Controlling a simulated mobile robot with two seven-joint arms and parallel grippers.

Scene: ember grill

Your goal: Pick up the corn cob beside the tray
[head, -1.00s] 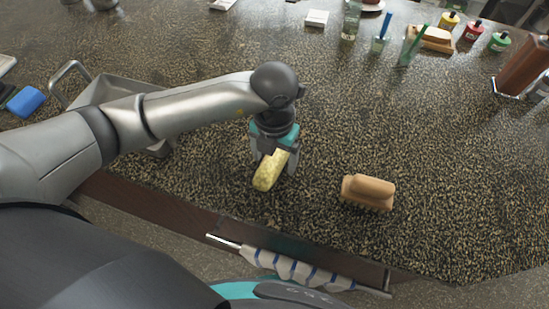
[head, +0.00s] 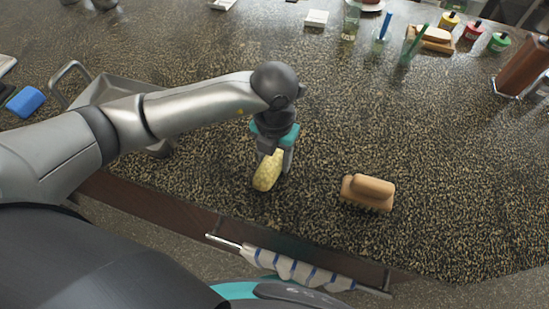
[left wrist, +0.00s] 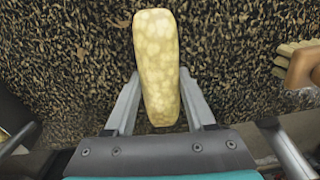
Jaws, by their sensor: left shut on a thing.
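The corn cob (head: 267,172) is short, pale yellow and mottled, at the near part of the dark speckled counter. My left gripper (head: 273,163) reaches down from above and is shut on the corn cob. In the left wrist view the cob (left wrist: 156,62) lies lengthwise between the two grey fingers (left wrist: 160,105). I cannot tell whether the cob touches the counter. The metal tray (head: 117,89) with a loop handle stands to the left, partly hidden behind my left arm. My right gripper is not in view.
A wooden brush (head: 368,192) lies to the right of the cob. A striped towel (head: 295,270) hangs on a rail at the counter's front edge. A blue sponge (head: 25,101) lies far left. Bottles and cups stand at the back right. The middle of the counter is clear.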

